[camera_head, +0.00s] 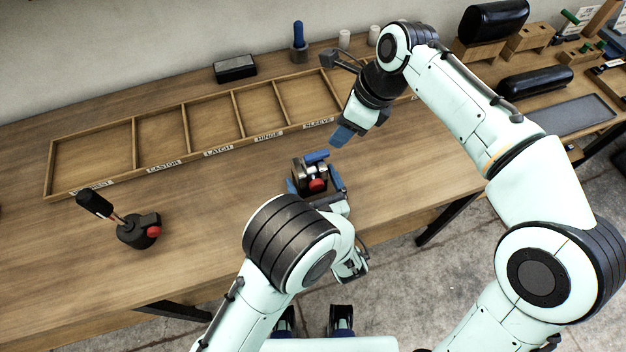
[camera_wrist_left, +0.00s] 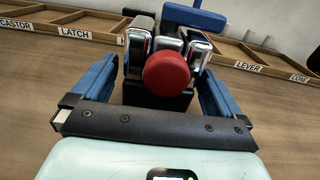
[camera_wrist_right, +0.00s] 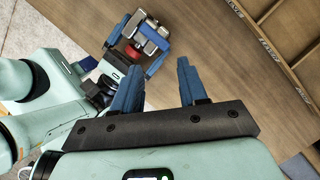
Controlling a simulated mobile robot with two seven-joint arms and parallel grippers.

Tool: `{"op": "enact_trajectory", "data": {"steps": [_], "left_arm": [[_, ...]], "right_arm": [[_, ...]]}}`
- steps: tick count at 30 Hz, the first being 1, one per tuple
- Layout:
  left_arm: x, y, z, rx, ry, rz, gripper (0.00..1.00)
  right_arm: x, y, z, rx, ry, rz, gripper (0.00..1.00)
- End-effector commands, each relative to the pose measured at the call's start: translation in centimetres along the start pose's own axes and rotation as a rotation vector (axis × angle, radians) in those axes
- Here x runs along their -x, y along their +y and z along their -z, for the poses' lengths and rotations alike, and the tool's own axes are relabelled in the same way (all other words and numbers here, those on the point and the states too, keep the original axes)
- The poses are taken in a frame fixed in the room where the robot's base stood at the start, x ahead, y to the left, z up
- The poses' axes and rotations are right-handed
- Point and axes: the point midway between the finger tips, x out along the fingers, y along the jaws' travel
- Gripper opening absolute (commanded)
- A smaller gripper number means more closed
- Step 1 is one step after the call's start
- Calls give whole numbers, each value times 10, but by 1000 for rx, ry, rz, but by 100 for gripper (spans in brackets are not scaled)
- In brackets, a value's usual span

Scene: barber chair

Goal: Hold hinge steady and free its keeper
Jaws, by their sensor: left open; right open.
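The hinge (camera_head: 309,176) stands on the table, a dark and chrome block with a red knob (camera_wrist_left: 167,74) on its near face. A blue piece (camera_wrist_left: 197,18) shows at its top in the left wrist view. I cannot tell whether that piece is the keeper. My left gripper (camera_wrist_left: 155,85) is open, its blue fingers on either side of the hinge. My right gripper (camera_head: 342,135) is open and empty above the table, behind and to the right of the hinge. The hinge also shows in the right wrist view (camera_wrist_right: 148,37), apart from the right fingers.
A wooden tray (camera_head: 133,145) with labelled compartments, empty where visible, lies along the back. A black device with a lever and red knob (camera_head: 138,231) stands at left. A black box (camera_head: 234,68) and blue-handled tool (camera_head: 299,42) are behind the tray.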

Motion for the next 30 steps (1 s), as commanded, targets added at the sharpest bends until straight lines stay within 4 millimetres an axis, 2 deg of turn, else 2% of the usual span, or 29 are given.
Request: {"op": "enact_trajectory", "data": {"steps": [1,2,3,8,9,17,20,23,26,27,30], "left_arm": [[0,0,0,0,0,0,100],[0,0,0,0,0,0,94],[0,0,0,0,0,0,80],[0,0,0,0,0,0,28],[0,0,0,0,0,0,26],[1,0,0,0,1,0,26],[1,0,0,0,1,0,26],[1,0,0,0,1,0,26],[1,0,0,0,1,1,26],[1,0,0,0,1,1,26],[1,0,0,0,1,1,26]], "right_arm": [[0,0,0,0,0,0,43],[0,0,0,0,0,0,43],[0,0,0,0,0,0,43],[0,0,0,0,0,0,43],[0,0,0,0,0,0,43],[0,0,-1,0,-4,1,45],[0,-2,-13,1,-51,11,45],[3,-7,-45,-4,-175,40,45],[14,-16,-93,-28,-373,85,45],[22,-21,-115,-46,-466,107,45],[49,-35,-164,-118,-698,168,45]]}}
